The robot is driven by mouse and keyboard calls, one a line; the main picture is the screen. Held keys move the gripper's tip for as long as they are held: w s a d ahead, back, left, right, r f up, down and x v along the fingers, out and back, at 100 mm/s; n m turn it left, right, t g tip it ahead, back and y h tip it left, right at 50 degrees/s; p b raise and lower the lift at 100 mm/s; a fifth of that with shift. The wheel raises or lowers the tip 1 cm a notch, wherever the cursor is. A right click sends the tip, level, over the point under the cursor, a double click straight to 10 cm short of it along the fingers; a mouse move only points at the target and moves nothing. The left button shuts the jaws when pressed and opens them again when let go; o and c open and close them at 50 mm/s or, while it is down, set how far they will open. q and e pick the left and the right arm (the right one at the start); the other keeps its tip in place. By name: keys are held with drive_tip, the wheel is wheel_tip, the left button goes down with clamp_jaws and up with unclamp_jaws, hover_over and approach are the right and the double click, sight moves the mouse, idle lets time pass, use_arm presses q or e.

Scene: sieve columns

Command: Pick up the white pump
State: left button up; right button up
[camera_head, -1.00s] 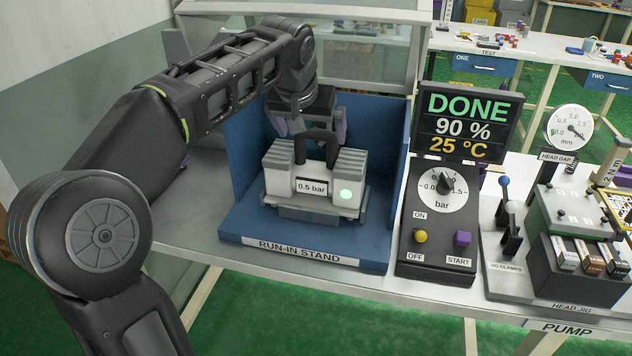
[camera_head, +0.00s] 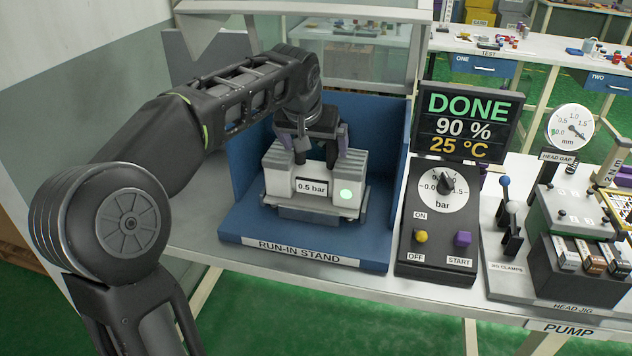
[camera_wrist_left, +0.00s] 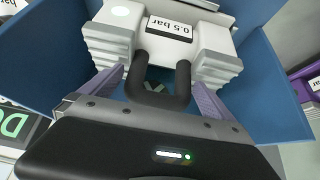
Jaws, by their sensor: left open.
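The white pump (camera_head: 315,186) sits upright on the blue run-in stand (camera_head: 228,240). Its front shows a "0.5 bar" label and a pale green light. In the left wrist view the pump (camera_wrist_left: 216,42) has a dark U-shaped handle (camera_wrist_left: 157,98). My left gripper (camera_head: 317,150) is above and behind the pump's middle. In the left wrist view its two purple fingers stand apart, one on each side of the handle, open. I cannot tell if they touch it. My right gripper is in neither view.
Blue walls (camera_head: 390,160) enclose the stand at the back and sides. A control panel (camera_head: 437,220) with a dial, a yellow knob and a purple button stands to the right, under a display (camera_head: 470,122) reading DONE, 90 %, 25 °C. The head jig (camera_head: 585,255) is farther right.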

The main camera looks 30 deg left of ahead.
use_arm(q)
drive_tip(key=shift+c, duration=0.6)
drive_tip(key=c, duration=1.6)
drive_tip(key=shift+r, duration=0.2)
drive_tip(key=shift+c, duration=0.6)
